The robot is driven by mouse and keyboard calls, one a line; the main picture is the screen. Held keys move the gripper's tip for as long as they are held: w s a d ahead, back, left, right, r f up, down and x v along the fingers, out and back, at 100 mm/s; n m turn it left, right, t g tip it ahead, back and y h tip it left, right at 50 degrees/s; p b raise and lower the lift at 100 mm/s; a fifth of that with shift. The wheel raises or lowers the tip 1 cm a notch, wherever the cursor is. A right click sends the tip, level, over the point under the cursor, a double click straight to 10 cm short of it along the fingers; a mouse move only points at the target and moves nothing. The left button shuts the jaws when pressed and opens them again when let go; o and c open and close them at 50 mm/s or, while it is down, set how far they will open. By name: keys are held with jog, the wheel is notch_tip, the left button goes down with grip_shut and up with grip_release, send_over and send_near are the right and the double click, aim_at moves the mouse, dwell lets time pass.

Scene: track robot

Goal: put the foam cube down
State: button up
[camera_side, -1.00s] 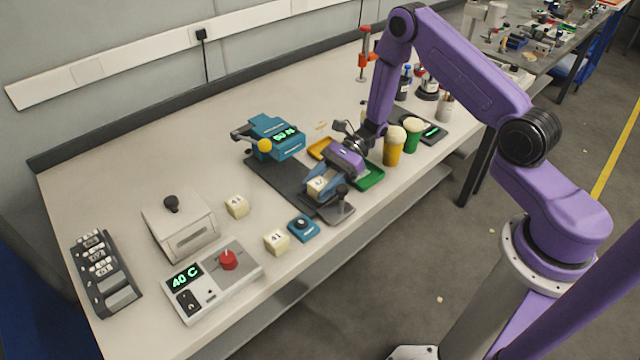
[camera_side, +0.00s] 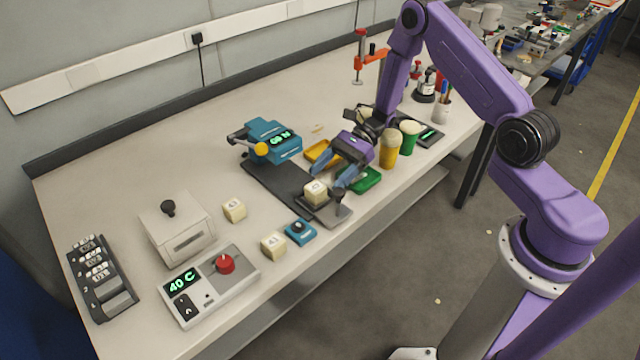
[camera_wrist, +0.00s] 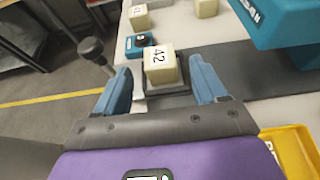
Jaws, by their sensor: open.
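A cream foam cube (camera_side: 315,190) sits in a small grey holder at the near end of a dark track (camera_side: 277,188). In the wrist view, the cube (camera_wrist: 160,62) faces me with the label 42. My gripper (camera_side: 335,171) is open and empty, just right of the cube. In the wrist view, its two blue fingers (camera_wrist: 160,84) are spread to either side, with the cube between and beyond their tips and gaps showing on both sides. The holder is partly hidden under the cube.
Two more cream cubes (camera_side: 234,210) (camera_side: 273,246) lie to the left. A teal device (camera_side: 273,140) stands at the track's far end and a small teal knob box (camera_side: 300,231) near the holder.

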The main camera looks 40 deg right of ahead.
jog(key=shift+v, duration=1.4)
jog(key=s+a+r+n+g+h, duration=0.3)
jog(key=s+r+n+h, duration=0.15)
jog(key=s+n, duration=0.3)
jog(key=s+a+r+n+g+h, duration=0.3)
jog(key=s+a+r+n+g, duration=0.15)
jog(key=s+n, duration=0.3)
jog(key=s+d+r+n+t+h, duration=0.2)
jog(key=s+d+r+n+t, duration=0.1)
jog(key=s+n, duration=0.3)
jog(key=s+d+r+n+t+h, duration=0.3)
jog(key=s+r+n+t, duration=0.1)
jog(key=s+n, duration=0.3)
jog(key=n, duration=0.2)
jog(key=shift+s+r+n+t+h, duration=0.3)
jog(key=shift+r+t+h, duration=0.05)
jog(key=shift+r, duration=0.05)
